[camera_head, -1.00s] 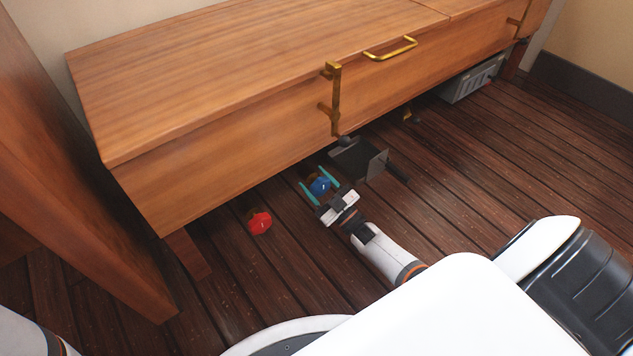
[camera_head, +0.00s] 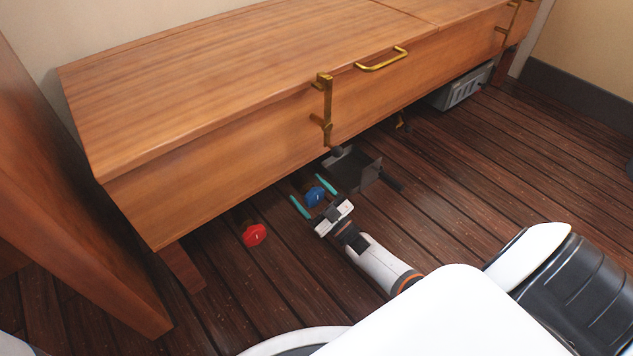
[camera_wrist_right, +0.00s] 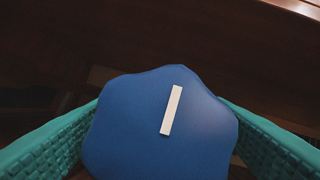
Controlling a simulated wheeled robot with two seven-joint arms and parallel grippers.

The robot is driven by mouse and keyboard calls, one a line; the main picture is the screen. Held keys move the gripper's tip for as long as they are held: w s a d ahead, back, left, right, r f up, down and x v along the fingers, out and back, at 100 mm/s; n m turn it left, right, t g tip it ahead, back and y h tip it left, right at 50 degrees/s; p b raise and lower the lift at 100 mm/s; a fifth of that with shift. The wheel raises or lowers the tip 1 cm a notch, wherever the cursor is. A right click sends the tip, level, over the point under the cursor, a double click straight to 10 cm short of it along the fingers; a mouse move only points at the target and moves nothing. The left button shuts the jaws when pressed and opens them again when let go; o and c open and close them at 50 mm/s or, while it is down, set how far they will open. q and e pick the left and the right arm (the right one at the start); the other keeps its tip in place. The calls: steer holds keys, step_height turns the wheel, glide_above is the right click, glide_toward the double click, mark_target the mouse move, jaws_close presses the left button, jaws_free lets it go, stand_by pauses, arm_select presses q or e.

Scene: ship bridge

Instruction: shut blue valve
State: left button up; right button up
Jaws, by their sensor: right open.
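The blue valve (camera_head: 314,196) is a lobed blue knob low under the front edge of the wooden bench. My right gripper (camera_head: 314,191) is open, with its teal fingers on either side of the valve. In the right wrist view the blue valve (camera_wrist_right: 160,135) fills the lower middle, and its white mark is near upright, tilted a little to the right at the top. The teal fingers flank it; I cannot tell whether they touch it. My left gripper does not show.
A red valve (camera_head: 254,235) is left of the blue one. The wooden bench (camera_head: 220,150) overhangs both. A dark metal bracket or box (camera_head: 362,172) is just right of my right gripper. A grey box (camera_head: 462,88) lies under the bench farther right. Floor at right is bare.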

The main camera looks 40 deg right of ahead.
steer(key=p+v, duration=0.2)
steer(key=v, duration=0.3)
steer(key=shift+s, duration=0.1)
steer(key=p, duration=0.4)
glide_toward(318, 201)
steer(key=shift+s+d+r, duration=0.2)
steer(key=shift+s+r, duration=0.2)
steer(key=shift+s, duration=0.35)
steer(key=shift+s+d+r, duration=0.2)
steer(key=shift+s+r, duration=0.2)
steer(key=shift+s, duration=0.35)
steer(key=shift+s+d+r, duration=0.2)
steer(key=shift+s+r, duration=0.2)
steer(key=shift+s, duration=0.35)
